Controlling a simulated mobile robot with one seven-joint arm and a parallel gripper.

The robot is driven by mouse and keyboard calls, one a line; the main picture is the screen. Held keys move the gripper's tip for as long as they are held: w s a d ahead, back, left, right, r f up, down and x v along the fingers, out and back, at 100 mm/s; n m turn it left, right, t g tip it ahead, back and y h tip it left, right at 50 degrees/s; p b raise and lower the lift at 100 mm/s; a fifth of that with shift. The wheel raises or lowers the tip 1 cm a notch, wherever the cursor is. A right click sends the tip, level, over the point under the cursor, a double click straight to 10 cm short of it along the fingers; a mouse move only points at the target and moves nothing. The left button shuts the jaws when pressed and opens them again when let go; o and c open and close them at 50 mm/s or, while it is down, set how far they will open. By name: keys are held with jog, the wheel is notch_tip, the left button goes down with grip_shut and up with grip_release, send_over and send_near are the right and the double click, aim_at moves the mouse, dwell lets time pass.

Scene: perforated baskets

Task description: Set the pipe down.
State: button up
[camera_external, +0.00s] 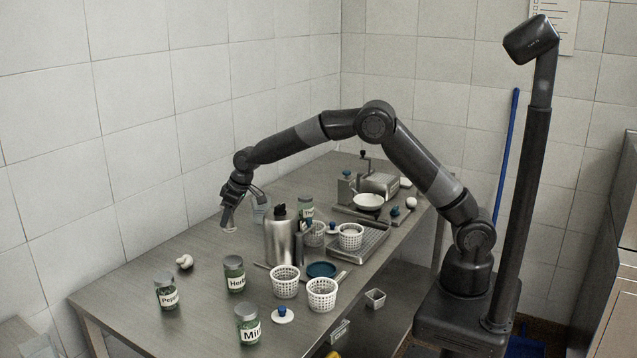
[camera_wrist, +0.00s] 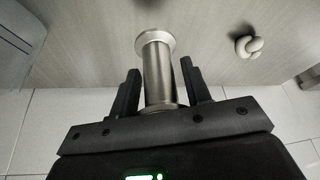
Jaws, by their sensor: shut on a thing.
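The pipe (camera_wrist: 157,75) is a short metal tube with a wider round flange at its far end. In the wrist view it stands out between the two dark fingers of my gripper (camera_wrist: 160,80), which is shut on it. In the external view my gripper (camera_external: 230,213) points down over the far left part of the metal table (camera_external: 150,262). Only the pale lower end of the pipe (camera_external: 229,230) shows below the fingers there. I cannot tell whether that end touches the table or hangs just above it.
A white knot-shaped piece (camera_external: 184,261) lies on the table, also in the wrist view (camera_wrist: 248,44). Bare table surrounds the pipe on the left.

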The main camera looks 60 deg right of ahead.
aim_at(225, 230)
jog(key=shift+w+a+f, duration=0.15)
jog(key=shift+a+f, duration=0.25)
jog(key=shift+a, duration=0.15)
jog(key=shift+w+a+f, duration=0.15)
jog(key=shift+a+f, duration=0.2)
jog(key=shift+a, duration=0.15)
jog(key=shift+f, duration=1.85)
jog(key=shift+f, duration=0.2)
jog(key=o, duration=1.1)
